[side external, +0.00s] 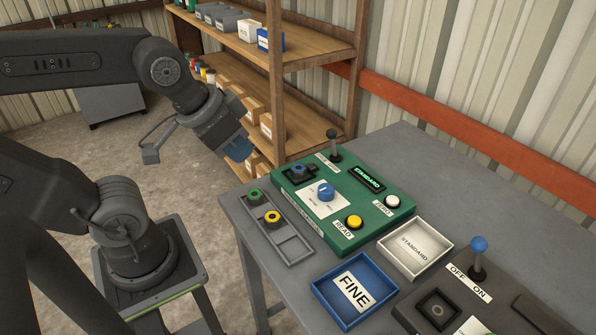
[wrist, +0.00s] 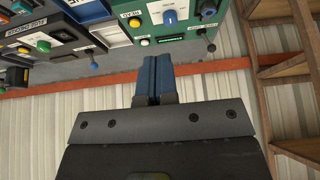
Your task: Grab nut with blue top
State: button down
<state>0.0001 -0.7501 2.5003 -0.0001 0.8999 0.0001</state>
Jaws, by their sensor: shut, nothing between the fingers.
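A dark nut with a blue top (side external: 298,169) sits on a black square mount at the left end of the green panel (side external: 318,235). It also shows at the top edge of the wrist view (wrist: 208,10), small and partly cut off. My gripper (side external: 238,150) hangs in the air up and left of the panel, apart from the nut. Its blue fingers are together and empty in the wrist view (wrist: 153,78). A green-topped nut (side external: 254,196) and a yellow-topped nut (side external: 272,217) sit in the grey tray (side external: 293,248).
The green panel carries a blue knob (side external: 326,190), a yellow button (side external: 354,222), a white button (side external: 392,201) and an upright black-knobbed lever (side external: 332,134). A blue FINE tray (side external: 322,290) and a white STANDARD tray (side external: 440,262) lie nearby. A wooden shelf (side external: 277,90) stands behind my gripper.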

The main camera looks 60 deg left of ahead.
jog(key=c, duration=1.9)
grip_release()
jog(key=o, duration=1.3)
jog(key=n+g, duration=0.6)
jog(key=n, duration=1.2)
send_over(300, 169)
notch_tip(300, 169, down, 14)
jog(key=shift+a+f, duration=0.1)
jog(key=shift+a, duration=0.05)
jog(key=shift+d+f, duration=0.2)
jog(key=shift+f, duration=2.45)
